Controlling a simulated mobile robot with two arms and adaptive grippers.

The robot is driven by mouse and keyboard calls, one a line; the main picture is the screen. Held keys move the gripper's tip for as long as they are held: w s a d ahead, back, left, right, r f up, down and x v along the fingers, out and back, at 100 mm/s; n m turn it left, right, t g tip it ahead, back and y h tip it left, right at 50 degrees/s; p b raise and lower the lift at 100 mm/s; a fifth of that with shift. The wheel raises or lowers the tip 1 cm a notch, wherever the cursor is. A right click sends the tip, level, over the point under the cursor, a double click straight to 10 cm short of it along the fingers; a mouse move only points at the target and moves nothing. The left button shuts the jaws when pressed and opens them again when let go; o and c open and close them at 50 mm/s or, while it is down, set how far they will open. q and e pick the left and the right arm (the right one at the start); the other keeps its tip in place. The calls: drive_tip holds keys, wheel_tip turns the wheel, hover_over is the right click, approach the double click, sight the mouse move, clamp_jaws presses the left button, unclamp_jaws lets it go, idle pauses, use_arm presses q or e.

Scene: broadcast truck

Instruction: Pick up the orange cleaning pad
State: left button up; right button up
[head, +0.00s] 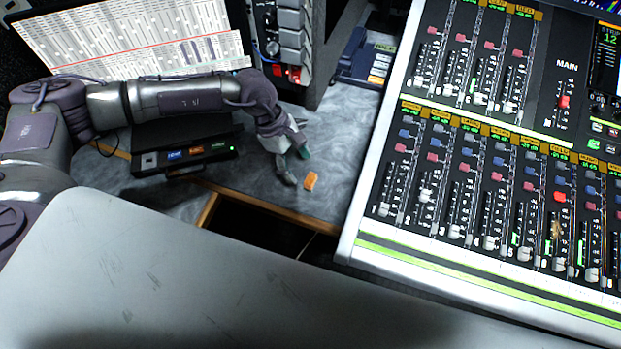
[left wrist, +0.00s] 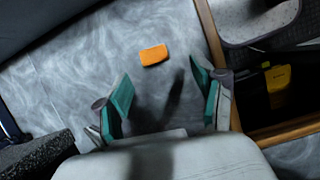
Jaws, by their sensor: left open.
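The orange cleaning pad (head: 311,181) lies flat on the grey desk top, near the desk's front edge and left of the mixing console. In the left wrist view the orange pad (left wrist: 153,55) lies beyond the fingertips, roughly between their lines. My left gripper (head: 297,168) is just left of the pad in the head view, apart from it. In the left wrist view the left gripper (left wrist: 164,95) has its two teal-padded fingers wide apart with nothing between them. My right gripper is in neither view.
The mixing console (head: 350,225) stands right of the pad. A black box with lit buttons (head: 185,152) sits left, under my left arm. A blue phone-like unit (head: 366,62) is behind. The desk's wooden edge (left wrist: 212,35) borders a dark opening holding a yellow item (left wrist: 277,78).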

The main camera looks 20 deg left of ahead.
sight(312, 179)
use_arm(q)
drive_tip(key=shift+x, duration=0.75)
drive_tip(key=d+f, duration=0.1)
drive_tip(key=d+f+p, duration=0.1)
drive_tip(key=f, duration=0.1)
drive_tip(key=shift+w+d+f, duration=0.2)
drive_tip(key=shift+d+f, duration=0.05)
drive_tip(key=shift+d, duration=0.05)
drive_tip(key=shift+d+f, duration=0.2)
drive_tip(key=shift+f, duration=0.3)
drive_tip(key=c, duration=1.1)
